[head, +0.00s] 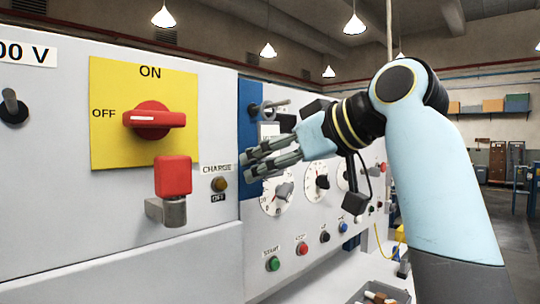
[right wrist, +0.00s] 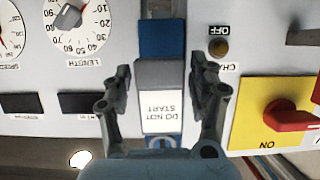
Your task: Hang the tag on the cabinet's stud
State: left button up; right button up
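The tag (right wrist: 160,108) is a white plate reading "DO NOT START", upside down in the right wrist view, with a thick grey block at its end. In the head view my right gripper (head: 256,163) is in front of the cabinet's blue strip (head: 246,99), and a white part of the tag (head: 268,131) shows above the fingers. A metal stud (head: 270,106) sticks out just above the tag. Whether the tag touches it is unclear. My left gripper is not in view.
The cabinet face carries a red rotary switch (head: 153,119) on a yellow plate, a red block (head: 173,175) on a metal bracket, a charge button (head: 219,184) and dials (head: 277,199). Coloured buttons sit lower. A grey tray (head: 383,293) stands at the lower right.

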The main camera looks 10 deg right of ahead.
jog(key=c, duration=1)
jog(key=shift+c, duration=0.2)
jog(key=shift+s+d+r, duration=0.1)
jog(key=shift+s+d, duration=0.05)
jog(key=s+d+p, duration=0.2)
jog(key=s, duration=0.1)
jog(key=s+d+p, duration=0.1)
jog(key=s, duration=0.1)
jog(key=shift+r, duration=0.4)
jog(key=shift+w+d, duration=0.1)
